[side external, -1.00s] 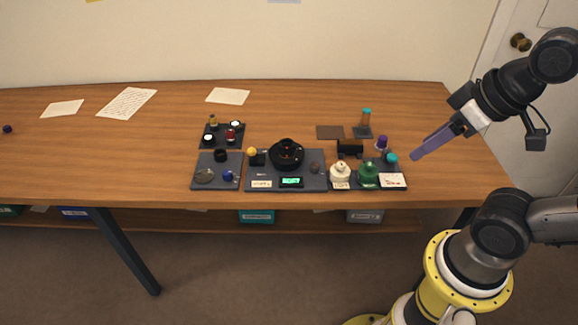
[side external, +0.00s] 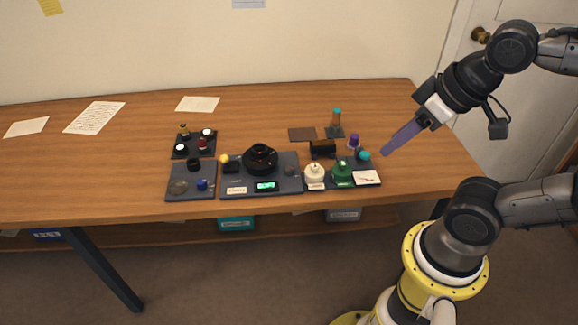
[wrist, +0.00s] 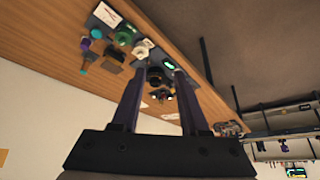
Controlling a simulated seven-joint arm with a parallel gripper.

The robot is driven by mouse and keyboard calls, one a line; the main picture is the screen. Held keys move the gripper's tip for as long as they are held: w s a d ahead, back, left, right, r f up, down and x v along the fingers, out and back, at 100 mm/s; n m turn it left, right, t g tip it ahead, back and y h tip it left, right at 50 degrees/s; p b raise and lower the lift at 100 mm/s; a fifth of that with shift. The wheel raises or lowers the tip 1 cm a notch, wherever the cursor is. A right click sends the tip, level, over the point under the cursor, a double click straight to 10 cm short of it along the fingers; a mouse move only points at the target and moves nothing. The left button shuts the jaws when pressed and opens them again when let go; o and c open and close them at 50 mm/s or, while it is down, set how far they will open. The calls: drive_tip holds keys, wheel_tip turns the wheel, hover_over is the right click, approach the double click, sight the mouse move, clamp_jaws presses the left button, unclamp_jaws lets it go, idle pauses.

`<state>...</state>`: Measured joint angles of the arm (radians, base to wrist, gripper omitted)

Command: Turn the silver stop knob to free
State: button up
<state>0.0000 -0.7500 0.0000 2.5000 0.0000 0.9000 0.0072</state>
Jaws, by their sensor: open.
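A black round lens unit (side external: 260,157) sits on a dark grey plate (side external: 288,187) with a lit green display (side external: 266,186). A small greyish knob (side external: 290,170) at the plate's right side may be the silver stop knob; its setting is too small to read. My gripper (side external: 384,152) is in the air above the table's right part, right of the plates, its purple fingers pointing down-left. In the wrist view my gripper (wrist: 160,70) is open and empty, with the lens unit (wrist: 155,76) showing between its fingers, farther off.
Right of the lens unit stand a white pot (side external: 314,174), a green pot (side external: 342,172), a teal ball (side external: 364,155), a purple-capped part (side external: 354,141) and a teal-topped post (side external: 336,122). Left are trays with small parts (side external: 190,188). The table's left is mostly clear, with papers (side external: 95,117).

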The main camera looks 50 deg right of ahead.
drive_tip(key=w+r+m, duration=0.5)
drive_tip(key=w+m, duration=0.1)
drive_tip(key=m, duration=0.2)
drive_tip(key=m+g, duration=0.5)
drive_tip(key=m, duration=0.5)
hover_over(289, 168)
wheel_tip(289, 168, down, 15)
drive_tip(key=shift+g, duration=0.3)
wheel_tip(289, 168, down, 14)
drive_tip(key=shift+w+f, duration=0.1)
drive_tip(key=shift+f, duration=0.1)
clamp_jaws()
